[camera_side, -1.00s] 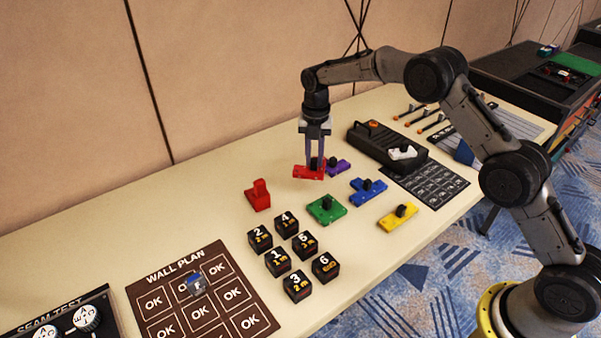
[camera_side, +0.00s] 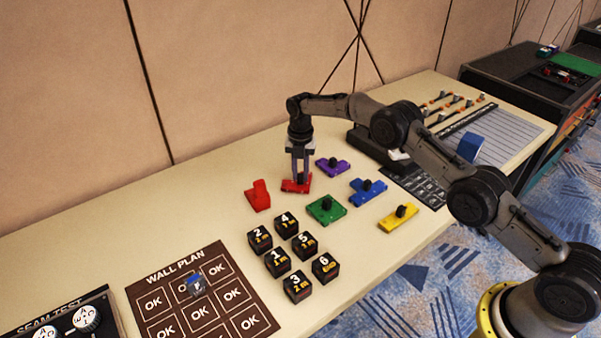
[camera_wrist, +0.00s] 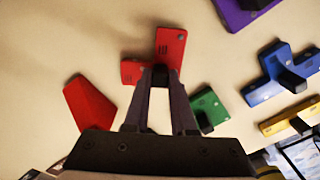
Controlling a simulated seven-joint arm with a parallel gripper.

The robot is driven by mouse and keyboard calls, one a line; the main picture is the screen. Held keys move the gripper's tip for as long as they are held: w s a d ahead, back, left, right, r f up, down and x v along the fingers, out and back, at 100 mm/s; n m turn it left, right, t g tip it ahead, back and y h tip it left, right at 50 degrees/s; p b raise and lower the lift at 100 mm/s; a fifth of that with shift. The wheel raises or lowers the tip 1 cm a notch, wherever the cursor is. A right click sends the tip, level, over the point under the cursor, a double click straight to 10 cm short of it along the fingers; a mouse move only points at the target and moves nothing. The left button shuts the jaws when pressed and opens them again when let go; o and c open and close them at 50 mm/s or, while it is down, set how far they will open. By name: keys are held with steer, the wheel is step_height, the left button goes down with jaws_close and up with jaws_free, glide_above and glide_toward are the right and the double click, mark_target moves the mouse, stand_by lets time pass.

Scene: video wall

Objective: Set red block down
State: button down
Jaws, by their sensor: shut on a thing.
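The red block (camera_side: 297,186), a flat piece with a knob, is at or just above the cream table between the other red piece and the purple block. My gripper (camera_side: 301,181) points down and is shut on its knob. In the wrist view the red block (camera_wrist: 170,47) shows beyond the fingertips of my gripper (camera_wrist: 160,76). I cannot tell for sure whether its underside touches the table.
A separate red piece (camera_side: 259,196) stands to the left. The green block (camera_side: 326,209) is close in front, the purple block (camera_side: 333,167) behind right, the blue block (camera_side: 368,191) and yellow block (camera_side: 398,217) further right. Several black numbered cubes (camera_side: 278,262) stand in front.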

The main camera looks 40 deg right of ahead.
steer(key=shift+f, duration=0.15)
steer(key=c, duration=0.7)
jaws_free()
steer(key=shift+f, duration=0.1)
steer(key=shift+c, duration=0.2)
